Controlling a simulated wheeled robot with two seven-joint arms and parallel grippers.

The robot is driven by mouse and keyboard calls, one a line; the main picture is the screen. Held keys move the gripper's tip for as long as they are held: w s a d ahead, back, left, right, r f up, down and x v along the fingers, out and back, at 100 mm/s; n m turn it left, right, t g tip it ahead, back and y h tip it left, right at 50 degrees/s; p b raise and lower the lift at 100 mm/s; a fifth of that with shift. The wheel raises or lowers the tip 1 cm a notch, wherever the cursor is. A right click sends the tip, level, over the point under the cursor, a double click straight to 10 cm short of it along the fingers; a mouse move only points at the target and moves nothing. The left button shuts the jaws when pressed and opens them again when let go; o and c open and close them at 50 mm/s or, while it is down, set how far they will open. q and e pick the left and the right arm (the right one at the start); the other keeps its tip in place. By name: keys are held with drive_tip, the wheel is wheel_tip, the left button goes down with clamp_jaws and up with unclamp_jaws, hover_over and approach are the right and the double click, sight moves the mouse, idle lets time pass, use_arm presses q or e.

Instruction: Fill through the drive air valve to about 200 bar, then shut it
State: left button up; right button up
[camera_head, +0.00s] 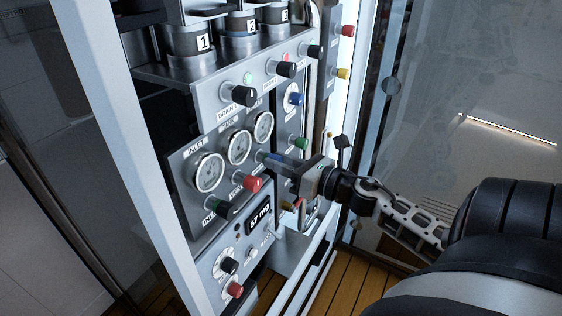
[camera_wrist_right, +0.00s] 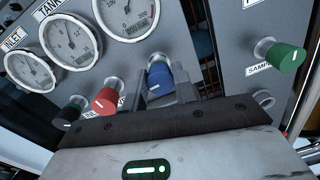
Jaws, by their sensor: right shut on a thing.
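My right gripper (camera_head: 280,161) reaches the panel (camera_head: 178,165) from the right and is shut on a blue knob (camera_wrist_right: 158,76). In the right wrist view the knob sits between the fingertips, below the rightmost gauge (camera_wrist_right: 127,14). Three round dial gauges stand in a slanted row: left (camera_head: 206,172), middle (camera_head: 239,147) and right (camera_head: 263,127). Their needles are too small to read surely. A red knob (camera_head: 251,183) and a black knob (camera_wrist_right: 68,112) sit left of the blue one. The drive air label is not readable. My left gripper is not in view.
A green knob (camera_wrist_right: 286,57) is to the right of the blue one. Black DRAIN knobs (camera_head: 238,95) are above, under numbered cylinders (camera_head: 190,42). A white frame post (camera_head: 120,150) bounds the left; glass is at right.

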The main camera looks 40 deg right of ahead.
use_arm(q)
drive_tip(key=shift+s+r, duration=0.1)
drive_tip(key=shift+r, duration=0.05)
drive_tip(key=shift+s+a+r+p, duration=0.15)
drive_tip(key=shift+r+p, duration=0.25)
drive_tip(key=shift+p, duration=0.65)
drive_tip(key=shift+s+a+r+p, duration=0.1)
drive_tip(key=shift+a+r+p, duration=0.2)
drive_tip(key=shift+p, duration=0.75)
use_arm(e)
drive_tip(key=shift+d+f+m+g+y, duration=0.1)
drive_tip(key=shift+f+m+g+y, duration=0.1)
drive_tip(key=shift+m, duration=4.25)
drive_tip(key=shift+f+m+g+y, duration=0.1)
drive_tip(key=shift+m+g+y, duration=0.1)
drive_tip(key=shift+m, duration=4.25)
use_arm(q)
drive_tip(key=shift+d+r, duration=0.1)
use_arm(e)
drive_tip(key=o, duration=1)
drive_tip(key=shift+r, duration=0.1)
